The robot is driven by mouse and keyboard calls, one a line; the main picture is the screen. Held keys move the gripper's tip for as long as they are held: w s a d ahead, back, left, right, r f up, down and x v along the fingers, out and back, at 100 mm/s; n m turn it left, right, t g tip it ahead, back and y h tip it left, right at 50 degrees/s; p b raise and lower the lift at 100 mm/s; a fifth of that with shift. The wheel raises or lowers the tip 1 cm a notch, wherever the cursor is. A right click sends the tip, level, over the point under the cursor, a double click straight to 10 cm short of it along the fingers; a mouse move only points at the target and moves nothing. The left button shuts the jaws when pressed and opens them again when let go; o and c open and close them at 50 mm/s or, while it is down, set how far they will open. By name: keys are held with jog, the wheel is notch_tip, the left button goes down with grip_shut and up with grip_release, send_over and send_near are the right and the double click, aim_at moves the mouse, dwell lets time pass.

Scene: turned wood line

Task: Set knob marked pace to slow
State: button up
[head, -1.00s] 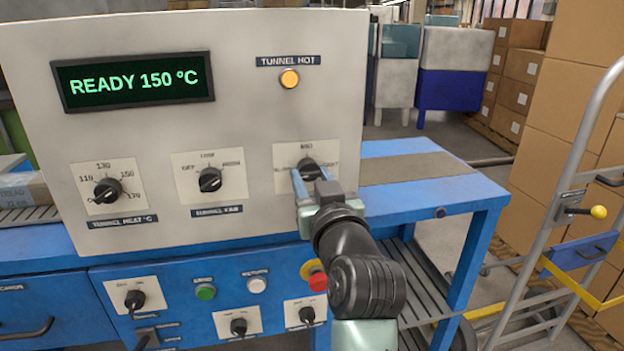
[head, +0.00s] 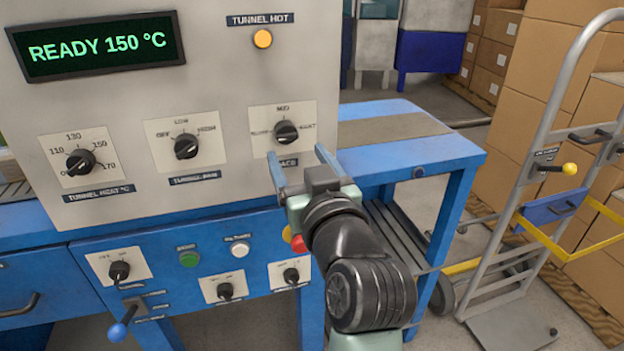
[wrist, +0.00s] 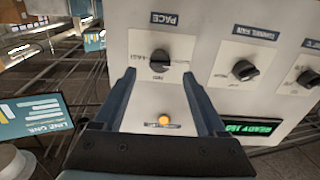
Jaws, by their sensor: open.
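The pace knob (head: 286,131) is a black round knob on a white plate at the right of the grey panel. The plate reads MID at the top, with a word on either side. The knob's pointer is too small to read surely. In the wrist view the knob (wrist: 160,57) appears upside down, under its PACE label. My gripper (head: 298,160) is open and empty, below and in front of the knob, apart from it. It partly hides the PACE label in the head view. In the wrist view the fingertips (wrist: 158,74) frame the knob's plate from below.
The tunnel fan knob (head: 187,146) and tunnel heat knob (head: 80,162) are to the left. The display (head: 98,46) reads READY 150 °C. Below are a green button (head: 190,259), a white button (head: 240,249) and a partly hidden red button (head: 298,243).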

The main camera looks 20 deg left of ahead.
jog(key=v, duration=0.7)
jog(key=shift+r, duration=0.1)
jog(key=s+d+r+m+t+h+p, duration=0.1)
jog(key=s+d+r+m+t+h, duration=0.2)
jog(key=r, duration=0.7)
jog(key=s+d+r+m+t+h+p, duration=0.15)
jog(key=s+d+r+t+h, duration=0.3)
jog(key=r, duration=0.55)
jog(key=s+d+r+m+t+h+p, duration=0.1)
jog(key=s+d+r+m+t+h, duration=0.3)
jog(key=r, duration=0.6)
notch_tip(320, 180, up, 22)
jog(key=w+n+y+p, duration=0.1)
jog(key=p, duration=2)
jog(key=shift+t+p, duration=0.4)
jog(key=shift+t, duration=0.05)
jog(key=shift+a+r+n+y, duration=0.1)
jog(key=shift+a+n+y, duration=0.05)
jog(key=shift+n+y, duration=0.1)
